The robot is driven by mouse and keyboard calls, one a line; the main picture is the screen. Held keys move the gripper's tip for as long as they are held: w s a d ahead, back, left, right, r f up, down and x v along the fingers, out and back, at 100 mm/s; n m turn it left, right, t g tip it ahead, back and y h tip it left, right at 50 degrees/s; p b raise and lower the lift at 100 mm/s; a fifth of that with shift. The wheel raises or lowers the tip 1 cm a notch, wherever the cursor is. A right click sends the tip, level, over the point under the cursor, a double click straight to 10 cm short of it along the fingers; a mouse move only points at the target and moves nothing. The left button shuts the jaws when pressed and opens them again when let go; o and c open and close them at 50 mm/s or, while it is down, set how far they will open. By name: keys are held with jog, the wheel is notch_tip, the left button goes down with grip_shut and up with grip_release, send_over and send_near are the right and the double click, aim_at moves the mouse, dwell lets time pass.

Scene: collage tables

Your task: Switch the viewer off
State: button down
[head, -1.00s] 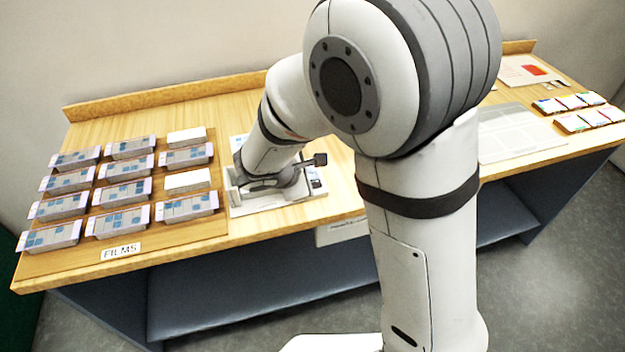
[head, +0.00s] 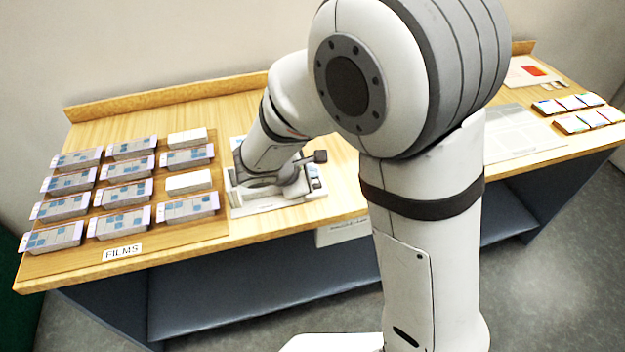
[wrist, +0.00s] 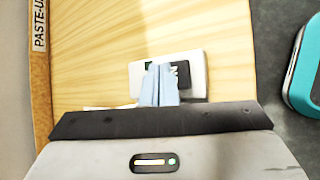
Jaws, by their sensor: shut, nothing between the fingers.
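The viewer, a low white device (head: 240,208), sits on the wooden table in the head view, with my wrist over most of it. Small dark parts show at its right end. In the wrist view, a white block with a dark panel (wrist: 196,86) lies just past my fingers, apparently part of the viewer. In the head view the fingertips are hidden. Whether the viewer is lit is not clear.
Several film stacks (head: 125,195) stand left of the viewer behind a FILMS label (head: 122,252). A pale sheet (head: 515,135) and several small coloured stacks (head: 585,121) lie to the right. In the wrist view, a teal-edged object (wrist: 300,75) shows beyond the table edge.

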notch_tip(320, 180, up, 6)
jog(key=p, duration=0.4)
dwell(0.5)
jog(key=s+d+r+m+g+y, duration=0.1)
jog(key=s+d+r+m+g, duration=0.1)
jog(key=s+d+r+m, duration=0.25)
jog(key=s+d+r+m+g, duration=0.1)
jog(key=s+d+m+g, duration=0.1)
jog(key=s+d+m, duration=0.45)
jog(key=s+d+r+m+y+p, duration=0.1)
jog(key=s+d+r+m+y, duration=0.2)
jog(key=s+m, duration=0.4)
jog(key=shift+s+d+r+m+g+y+p, duration=0.15)
jog(key=shift+d+r+m+g+y+p, duration=0.2)
jog(key=shift+d+m+y, duration=0.35)
jog(key=shift+a, duration=0.1)
